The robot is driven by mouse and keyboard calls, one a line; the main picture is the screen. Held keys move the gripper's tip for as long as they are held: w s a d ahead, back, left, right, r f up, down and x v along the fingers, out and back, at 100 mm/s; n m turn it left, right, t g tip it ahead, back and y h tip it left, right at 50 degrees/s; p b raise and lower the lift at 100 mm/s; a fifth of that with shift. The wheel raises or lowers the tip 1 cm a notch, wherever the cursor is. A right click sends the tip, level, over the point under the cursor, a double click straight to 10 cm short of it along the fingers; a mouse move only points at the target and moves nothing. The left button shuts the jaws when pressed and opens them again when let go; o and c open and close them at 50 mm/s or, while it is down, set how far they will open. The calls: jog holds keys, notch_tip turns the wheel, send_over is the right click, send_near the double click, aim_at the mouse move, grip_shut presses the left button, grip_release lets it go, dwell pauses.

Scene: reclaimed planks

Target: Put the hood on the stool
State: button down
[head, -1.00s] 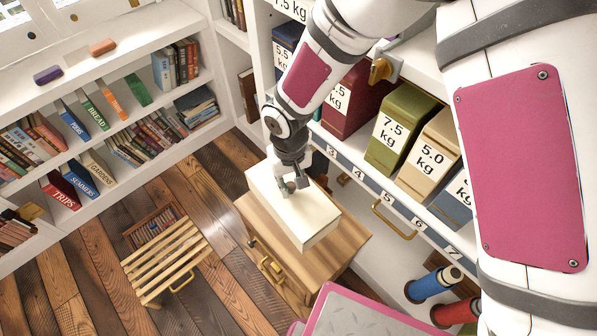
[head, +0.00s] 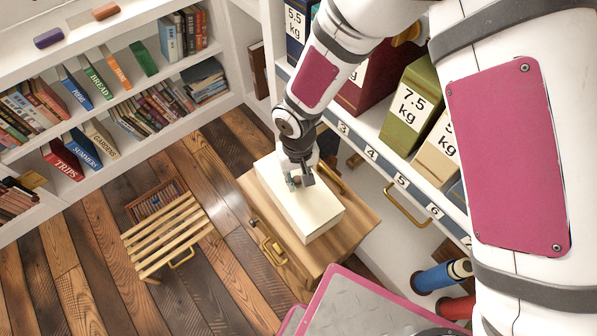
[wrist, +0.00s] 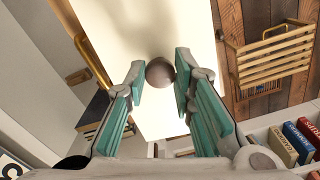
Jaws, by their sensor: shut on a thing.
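The hood (head: 315,215) is a long cream box-shaped cover with a round knob on top. In the head view it is over a wooden cabinet; I cannot tell whether it rests there or is held just above. My gripper (head: 300,180) is at its top, and the fingers hide most of the knob. In the wrist view my gripper (wrist: 155,85) is shut on the brown knob (wrist: 160,71), with the cream hood top behind. The stool (head: 165,235), a slatted light-wood piece, stands on the floor to the left, its slats bare. It also shows in the wrist view (wrist: 275,60).
The wooden cabinet (head: 359,229) has a brass handle on its front. A white bookcase (head: 110,112) runs along the left, and a shelf with labelled weight boxes (head: 408,110) is at right. A small book crate (head: 152,198) touches or nearly touches the stool. Plank floor is clear around it.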

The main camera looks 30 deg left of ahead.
jog(key=shift+f+b, duration=1.75)
jog(key=shift+f, duration=0.55)
jog(key=c, duration=1.3)
grip_release()
notch_tip(320, 180, up, 12)
